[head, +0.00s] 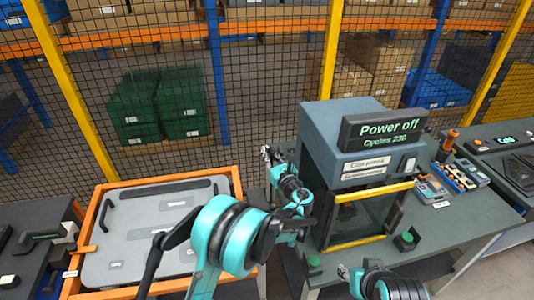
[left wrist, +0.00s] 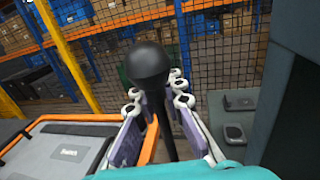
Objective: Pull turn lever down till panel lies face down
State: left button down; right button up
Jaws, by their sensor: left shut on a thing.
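The grey panel (head: 130,245) lies flat in an orange frame (head: 235,180) at the left, with its labelled side up. It also shows at the left of the left wrist view (left wrist: 70,148). My left gripper (head: 268,156) is beyond the frame's right side. In the left wrist view the turn lever (left wrist: 147,64) has a black ball knob on a dark rod. My left gripper (left wrist: 160,100) is shut on the rod, below the knob. In the head view the lever is mostly hidden. My right gripper (head: 350,274) is at the bottom edge, its jaws unclear.
A grey machine (head: 325,125) with a "Power off" display and yellow-edged door stands right of my left gripper. Its bench (head: 450,225) carries green buttons and a small tool tray (head: 455,178). A mesh fence (head: 265,70) runs behind. A dark bench stands at far left.

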pick_arm(q)
jog(key=s+d+f+n+t+y+b, duration=0.1)
jog(key=s+d+t+y+b, duration=0.1)
jog(key=s+b, duration=0.5)
jog(key=s+d+f+n+t+y+b, duration=0.1)
jog(key=s+d+f+t+y+b, duration=0.1)
jog(key=s+b, duration=0.5)
jog(key=shift+s+d+t, duration=0.35)
jog(key=shift+d+t, duration=0.05)
jog(key=shift+t, duration=0.2)
pick_arm(e)
notch_tip(320, 180, down, 14)
jog(key=shift+f, duration=0.2)
pick_arm(q)
jog(key=shift+r, duration=0.1)
